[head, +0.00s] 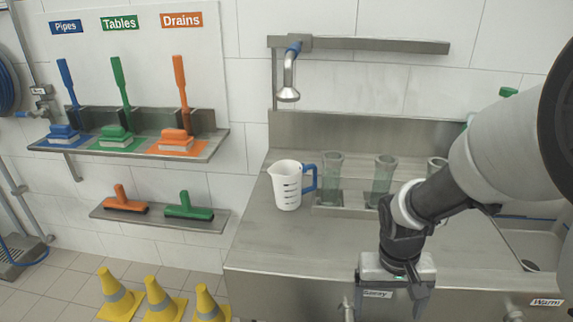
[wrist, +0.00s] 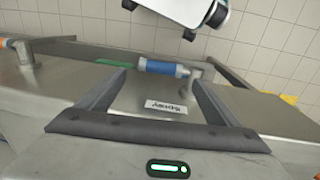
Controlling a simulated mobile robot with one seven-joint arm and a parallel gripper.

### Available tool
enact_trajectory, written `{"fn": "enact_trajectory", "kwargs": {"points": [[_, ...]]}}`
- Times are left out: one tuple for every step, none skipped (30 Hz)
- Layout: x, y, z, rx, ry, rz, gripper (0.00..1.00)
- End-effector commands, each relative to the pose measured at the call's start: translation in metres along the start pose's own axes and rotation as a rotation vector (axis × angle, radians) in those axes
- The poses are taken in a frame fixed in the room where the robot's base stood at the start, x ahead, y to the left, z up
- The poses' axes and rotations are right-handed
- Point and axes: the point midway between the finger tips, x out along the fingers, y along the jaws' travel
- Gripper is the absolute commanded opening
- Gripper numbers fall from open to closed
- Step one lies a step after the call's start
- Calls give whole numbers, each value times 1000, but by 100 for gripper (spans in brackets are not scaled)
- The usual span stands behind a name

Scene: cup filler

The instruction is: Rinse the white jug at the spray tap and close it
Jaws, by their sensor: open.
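The white jug (head: 287,186) with a blue handle stands upright on the steel counter in the head view, below the spray tap (head: 288,82) in the picture. I see no water stream between them. The "Spray" label (head: 377,293) is on the counter's front, and it also shows upside down in the wrist view (wrist: 166,107). My gripper (head: 394,296) is open and low at that front edge, away from the jug. In the wrist view a blue valve handle (wrist: 161,67) lies across the space at my fingertips (wrist: 158,76). I cannot tell whether they touch it.
Several clear glasses (head: 332,176) stand in a row right of the jug. A sink (head: 530,248) and a "Warm" label (head: 545,302) are at the right. Yellow cones (head: 158,297) stand on the floor at left. The counter left of the jug is clear.

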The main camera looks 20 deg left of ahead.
Motion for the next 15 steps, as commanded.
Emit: {"fn": "enact_trajectory", "kwargs": {"points": [[-18, 0, -2, 0, 6, -1, 85], [-25, 0, -2, 0, 6, -1, 85], [-35, 0, -2, 0, 7, -1, 85], [-42, 0, -1, -1, 5, -1, 85], [-50, 0, -1, 0, 6, -1, 85], [-59, 0, -1, 0, 6, 0, 85], [-66, 0, -1, 0, 5, 0, 85], [-72, 0, -2, 0, 6, 0, 85], [-80, 0, -1, 0, 4, 0, 85], [-85, 0, -1, 0, 4, 0, 85], [-90, 0, -1, -1, 4, 0, 85], [-96, 0, -1, -1, 4, 0, 85], [-100, 0, -1, -1, 4, 0, 85], [-103, 0, -1, -1, 2, 0, 85], [-107, 0, -1, -1, 2, 0, 85]]}}
